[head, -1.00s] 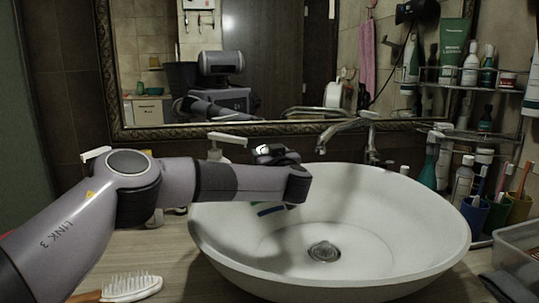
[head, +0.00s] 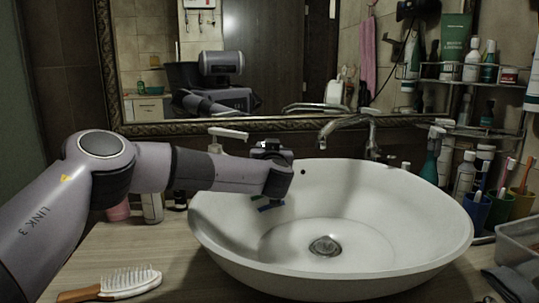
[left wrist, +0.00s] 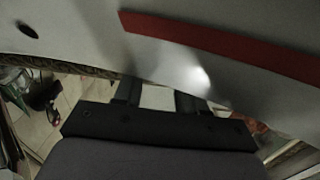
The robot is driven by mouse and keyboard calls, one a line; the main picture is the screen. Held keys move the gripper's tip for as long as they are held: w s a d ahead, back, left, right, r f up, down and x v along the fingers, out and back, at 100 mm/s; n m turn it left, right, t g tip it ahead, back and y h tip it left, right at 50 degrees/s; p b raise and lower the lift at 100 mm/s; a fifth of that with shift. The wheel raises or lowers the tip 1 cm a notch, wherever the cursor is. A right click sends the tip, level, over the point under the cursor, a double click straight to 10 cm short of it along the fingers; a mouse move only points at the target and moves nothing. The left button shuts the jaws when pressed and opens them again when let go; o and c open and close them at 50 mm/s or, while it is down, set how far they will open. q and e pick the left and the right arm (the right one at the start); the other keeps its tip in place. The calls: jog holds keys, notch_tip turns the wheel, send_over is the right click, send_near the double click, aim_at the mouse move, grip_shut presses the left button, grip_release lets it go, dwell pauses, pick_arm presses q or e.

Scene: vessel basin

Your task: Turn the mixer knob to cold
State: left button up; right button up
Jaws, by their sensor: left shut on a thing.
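The metal tap (head: 347,126) stands at the back of the white basin (head: 420,275), with its spout pointing left. I cannot clearly pick out the mixer knob on it or which way it is set. My left gripper (head: 272,198) is over the basin's left part, apart from the tap in the picture, with a blue strip showing at its lower end. In the left wrist view its fingers (left wrist: 158,95) show below the grey basin surface, with a red strip crossing the top. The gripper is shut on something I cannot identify. My right gripper is not in view.
A hairbrush (head: 128,283) lies on the counter at the front left. A white pump bottle (head: 228,133) stands behind my left arm. Cups with toothbrushes (head: 497,209) and bottles crowd the right side. A framed mirror (head: 270,127) spans the back.

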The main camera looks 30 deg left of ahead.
pick_arm(q)
jog(key=shift+a+m+t+h+b, duration=0.1)
jog(key=shift+m+t+h+b, duration=0.4)
jog(key=shift+m+h, duration=0.65)
jog(key=shift+r, duration=0.1)
jog(key=o, duration=1.1)
jog(key=shift+c, duration=0.2)
jog(key=shift+b+v, duration=0.45)
jog(key=shift+v, duration=3.15)
